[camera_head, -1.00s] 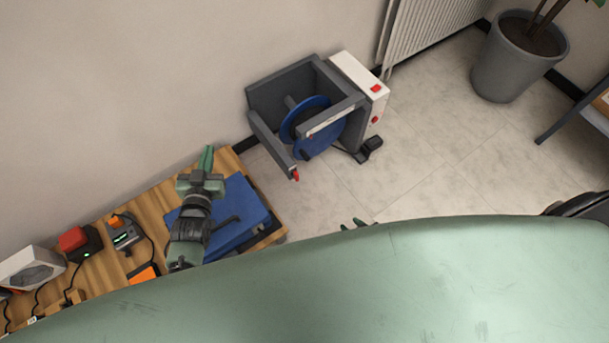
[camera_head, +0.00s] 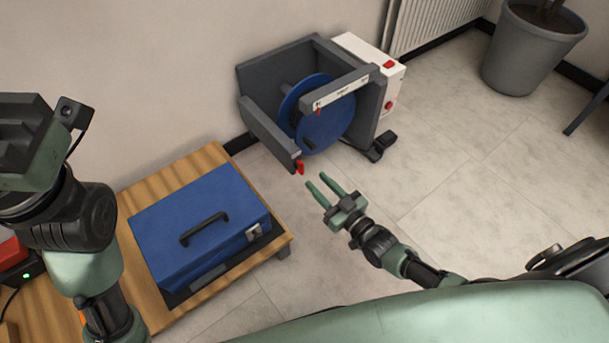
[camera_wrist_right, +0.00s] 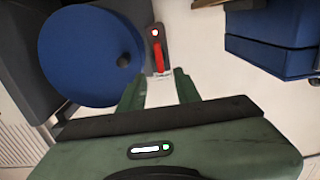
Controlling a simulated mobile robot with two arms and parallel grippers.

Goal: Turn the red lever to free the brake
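The red lever (camera_head: 299,167) sits at the near end of the lower arm of the grey reel frame (camera_head: 262,127). In the right wrist view the red lever (camera_wrist_right: 159,60) hangs from a grey plate, just beyond and between the fingertips. My right gripper (camera_head: 316,180) is open and empty, a little below and right of the lever in the head view. Its two green fingers also show in the right wrist view (camera_wrist_right: 158,84), apart and not closed on anything. My left arm stands at the left edge; its gripper body (camera_head: 25,125) shows partly, with fingers hidden.
A blue disc (camera_head: 340,120) with a dark knob is mounted in the frame, beside a white box (camera_head: 362,47) with red buttons. A blue case (camera_head: 190,222) lies on a wooden table (camera_head: 175,183). A plant pot (camera_head: 527,55) stands far right. Floor right of the frame is clear.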

